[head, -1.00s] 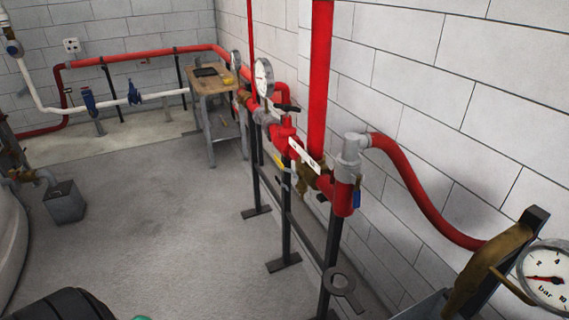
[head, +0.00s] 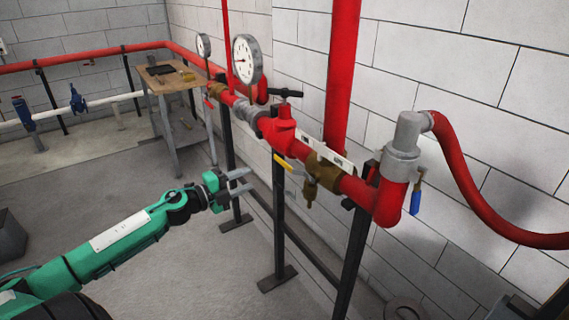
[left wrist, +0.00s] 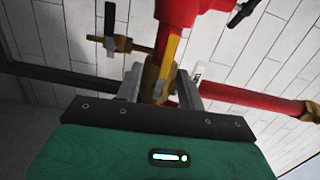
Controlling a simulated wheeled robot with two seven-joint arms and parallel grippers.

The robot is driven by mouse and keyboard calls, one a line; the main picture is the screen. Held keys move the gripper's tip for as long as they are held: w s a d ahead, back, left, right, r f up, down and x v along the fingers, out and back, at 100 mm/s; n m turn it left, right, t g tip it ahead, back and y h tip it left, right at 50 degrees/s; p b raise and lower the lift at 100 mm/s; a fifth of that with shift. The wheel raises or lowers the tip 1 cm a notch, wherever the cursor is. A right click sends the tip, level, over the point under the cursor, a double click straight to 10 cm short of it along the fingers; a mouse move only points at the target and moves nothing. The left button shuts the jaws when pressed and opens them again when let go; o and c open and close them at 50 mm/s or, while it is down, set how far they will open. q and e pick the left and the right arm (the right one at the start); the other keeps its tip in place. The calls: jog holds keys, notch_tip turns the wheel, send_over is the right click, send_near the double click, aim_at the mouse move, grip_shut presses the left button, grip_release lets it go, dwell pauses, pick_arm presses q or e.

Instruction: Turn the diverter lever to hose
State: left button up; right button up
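The yellow lever (head: 284,162) sits on a brass valve (head: 323,174) in the red pipe line along the wall. It points left, toward my left gripper. A white plate with dark marks (head: 318,152) is beside the valve; its lettering is too small to read. My left gripper (head: 243,182) is open and empty, a little left of and below the lever, apart from it. In the left wrist view the yellow lever (left wrist: 170,50) and brass body (left wrist: 154,78) show ahead, between and beyond the open fingers (left wrist: 159,88). My right gripper is not in view.
Black pipe stands (head: 278,220) stand close to the gripper. A grey fitting with a red hose (head: 460,175) and a blue handle (head: 416,196) are to the right. A gauge (head: 246,60) stands above the pipe. A wooden table (head: 170,77) is behind.

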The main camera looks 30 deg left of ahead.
aim_at(281, 163)
pick_arm(q)
jog(key=shift+m+h, duration=0.5)
jog(key=shift+m, duration=0.1)
jog(key=p+x, duration=0.1)
jog(key=x, duration=0.3)
jog(key=r+p+x, duration=0.1)
jog(key=x, duration=0.3)
jog(key=d+r+p+x, duration=0.1)
jog(key=x, duration=0.3)
jog(key=shift+w+d, duration=0.1)
jog(key=shift+d, duration=0.05)
jog(key=shift+x, duration=0.75)
jog(key=shift+w+f, duration=0.1)
jog(key=shift+f, duration=0.05)
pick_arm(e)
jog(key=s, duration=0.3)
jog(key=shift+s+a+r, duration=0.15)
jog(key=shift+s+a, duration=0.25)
pick_arm(q)
jog(key=shift+c, duration=0.2)
